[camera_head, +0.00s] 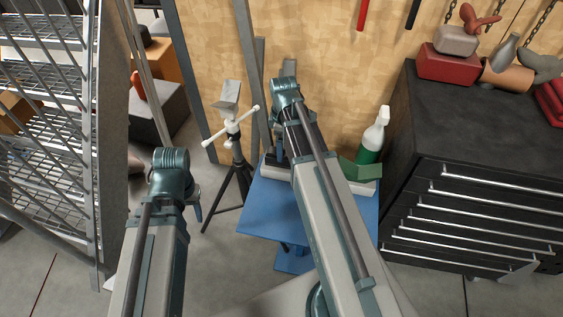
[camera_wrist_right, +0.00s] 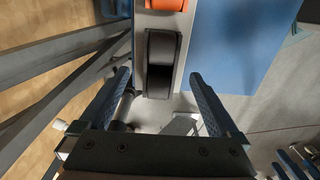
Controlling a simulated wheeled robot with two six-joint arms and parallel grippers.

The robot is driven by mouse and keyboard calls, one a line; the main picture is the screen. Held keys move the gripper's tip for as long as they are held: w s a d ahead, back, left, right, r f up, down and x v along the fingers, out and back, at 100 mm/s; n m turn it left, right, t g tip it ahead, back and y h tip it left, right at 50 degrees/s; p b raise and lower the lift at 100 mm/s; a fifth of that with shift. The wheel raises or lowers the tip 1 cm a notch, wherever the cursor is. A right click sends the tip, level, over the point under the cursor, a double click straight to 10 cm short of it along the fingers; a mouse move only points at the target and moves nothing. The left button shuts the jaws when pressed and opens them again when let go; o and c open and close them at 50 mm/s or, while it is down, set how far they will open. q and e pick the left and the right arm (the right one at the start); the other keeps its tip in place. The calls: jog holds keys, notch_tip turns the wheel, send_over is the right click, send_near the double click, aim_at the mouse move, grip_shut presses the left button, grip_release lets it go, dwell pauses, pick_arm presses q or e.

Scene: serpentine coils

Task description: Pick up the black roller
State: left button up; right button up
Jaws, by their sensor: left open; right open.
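The black roller (camera_wrist_right: 160,62) lies lengthwise on a light grey strip in the right wrist view, below an orange object. My right gripper (camera_wrist_right: 160,75) is open, its two dark blue fingers spread on either side of the roller's near end with gaps between. Nothing is held in it. In the head view my right arm reaches over the blue table (camera_head: 268,212) and hides most of the roller's area; a bit of my right gripper (camera_head: 279,148) shows there. My left gripper (camera_head: 196,204) is low at the left, away from the table, and mostly hidden behind its wrist.
A green and white spray bottle (camera_head: 374,138) and a green block (camera_head: 361,169) stand at the table's right. A black drawer cabinet (camera_head: 470,180) is beyond. A tripod stand (camera_head: 233,130) is left of the table, near a wire shelf (camera_head: 45,120). The table's front is clear.

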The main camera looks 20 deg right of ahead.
aim_at(271, 161)
jog(key=shift+a+f+b, duration=0.15)
jog(key=shift+f+b, duration=2.45)
jog(key=shift+f, duration=0.05)
jog(key=shift+r, duration=0.1)
grip_shut()
